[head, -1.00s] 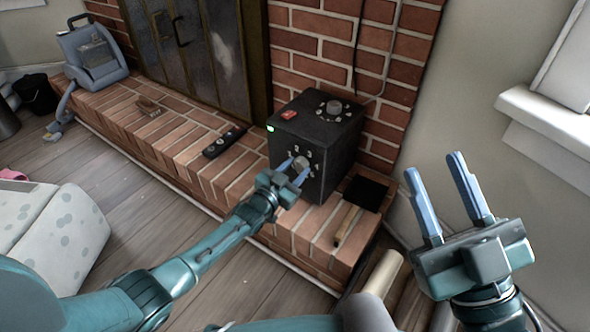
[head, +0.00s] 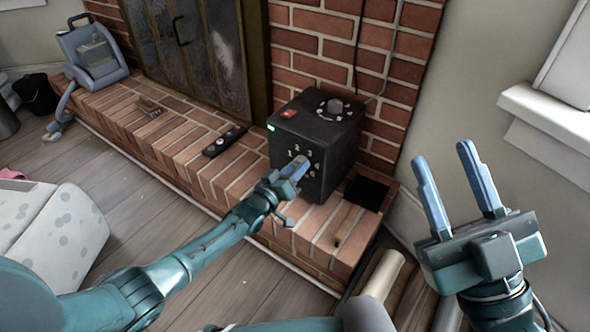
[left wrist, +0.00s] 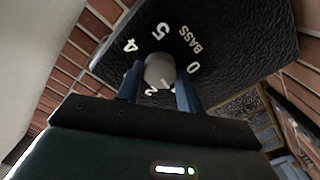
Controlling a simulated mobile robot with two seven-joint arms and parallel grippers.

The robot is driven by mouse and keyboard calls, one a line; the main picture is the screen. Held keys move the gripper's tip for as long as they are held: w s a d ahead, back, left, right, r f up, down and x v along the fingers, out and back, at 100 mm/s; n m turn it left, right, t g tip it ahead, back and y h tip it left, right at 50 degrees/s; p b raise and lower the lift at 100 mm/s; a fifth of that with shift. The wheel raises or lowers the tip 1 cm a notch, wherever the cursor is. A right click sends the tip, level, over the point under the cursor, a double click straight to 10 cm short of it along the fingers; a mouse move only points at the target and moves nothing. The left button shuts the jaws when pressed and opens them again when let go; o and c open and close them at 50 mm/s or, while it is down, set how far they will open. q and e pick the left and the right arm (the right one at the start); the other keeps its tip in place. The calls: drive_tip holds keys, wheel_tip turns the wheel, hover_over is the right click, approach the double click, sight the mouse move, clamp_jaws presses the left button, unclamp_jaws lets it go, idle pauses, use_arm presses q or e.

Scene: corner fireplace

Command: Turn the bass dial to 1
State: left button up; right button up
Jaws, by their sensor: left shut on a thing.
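The black speaker box (head: 322,133) stands on the brick hearth. The bass dial is a grey knob on its front face, ringed by white numbers. In the left wrist view the knob (left wrist: 160,70) sits between the blue fingers, with BASS, 0, 2, 4 and 5 readable around it. My left gripper (head: 294,168) is shut on this knob and hides most of it in the head view. My right gripper (head: 455,182) is open and empty at the right, well apart from the box.
The box top carries another dial (head: 334,105) and a red switch (head: 289,113); a green light (head: 271,128) glows at its edge. A black remote (head: 225,140) lies left on the hearth (head: 193,143). A wooden-handled tool (head: 348,226) lies to the right. The brick wall stands close behind.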

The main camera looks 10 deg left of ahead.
use_arm(q)
drive_tip(key=shift+n, duration=0.3)
use_arm(e)
drive_tip(key=shift+y, duration=0.3)
use_arm(q)
drive_tip(key=o, duration=1)
drive_tip(key=p+v, duration=0.6)
drive_tip(key=v, duration=0.7)
use_arm(e)
wheel_tip(320, 180, down, 6)
drive_tip(key=s+m+g+h, duration=0.1)
drive_tip(key=m+g+h, duration=0.1)
drive_tip(key=m+h, duration=0.3)
drive_tip(key=shift+a+h, duration=0.25)
drive_tip(key=shift+h, duration=0.05)
use_arm(q)
drive_tip(key=shift+s, duration=0.1)
